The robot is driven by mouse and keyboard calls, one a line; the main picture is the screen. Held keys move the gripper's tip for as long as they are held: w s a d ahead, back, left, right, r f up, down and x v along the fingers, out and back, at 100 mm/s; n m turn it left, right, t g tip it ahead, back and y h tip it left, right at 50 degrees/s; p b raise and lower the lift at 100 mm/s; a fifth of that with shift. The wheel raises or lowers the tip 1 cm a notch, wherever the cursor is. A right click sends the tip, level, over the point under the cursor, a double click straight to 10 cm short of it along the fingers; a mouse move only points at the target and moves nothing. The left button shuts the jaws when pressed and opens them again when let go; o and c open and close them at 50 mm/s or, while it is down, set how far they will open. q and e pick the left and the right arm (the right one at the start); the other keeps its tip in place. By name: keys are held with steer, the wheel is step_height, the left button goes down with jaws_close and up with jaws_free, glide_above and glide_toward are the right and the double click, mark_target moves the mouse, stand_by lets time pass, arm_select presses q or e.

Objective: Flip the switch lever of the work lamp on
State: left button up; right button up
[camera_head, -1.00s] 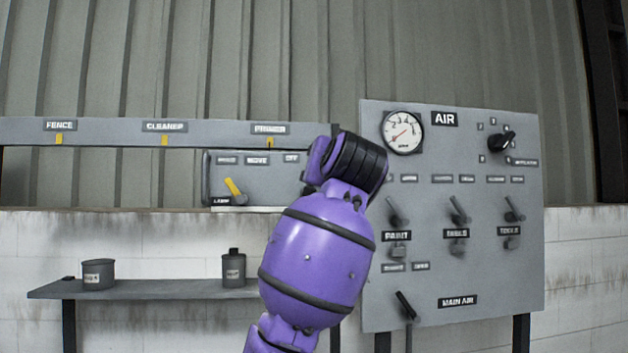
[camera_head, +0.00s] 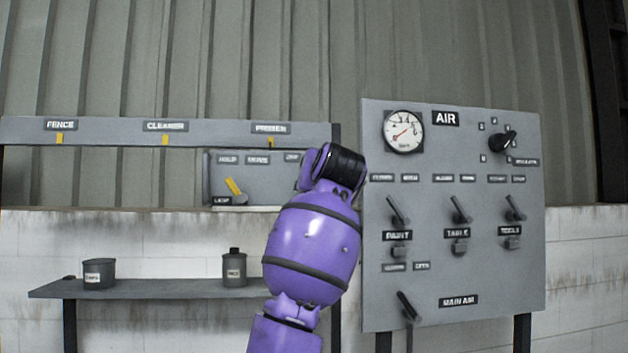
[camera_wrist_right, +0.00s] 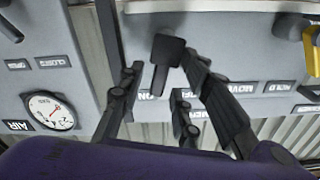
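A grey panel (camera_head: 262,172) with a row of labels holds a yellow lever (camera_head: 233,186), tilted up-left above a label that seems to read LAMP (camera_head: 222,201). The upside-down right wrist view shows part of a yellow handle (camera_wrist_right: 312,48) at the upper right edge. There, a dark lever with a square black head (camera_wrist_right: 166,50) lies between the fingers of my right gripper (camera_wrist_right: 163,76). The fingers are open on either side of it; I cannot tell whether they touch it. In the head view my purple right arm hides that gripper and dark lever. My left gripper is not in view.
A grey AIR board (camera_head: 455,270) with a gauge (camera_head: 403,131), several levers and a black knob (camera_head: 503,141) stands right of my arm. A rail (camera_head: 100,132) with yellow tabs runs above left. A shelf (camera_head: 165,291) bears a pot (camera_head: 99,274) and a bottle (camera_head: 234,268).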

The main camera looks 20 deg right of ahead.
jaws_close()
steer(key=shift+d, duration=0.1)
steer(key=m, duration=0.2)
steer(key=d+m, duration=0.1)
steer(key=m, duration=0.1)
steer(key=shift+s+f, duration=0.15)
steer(key=shift+f, duration=0.15)
jaws_free()
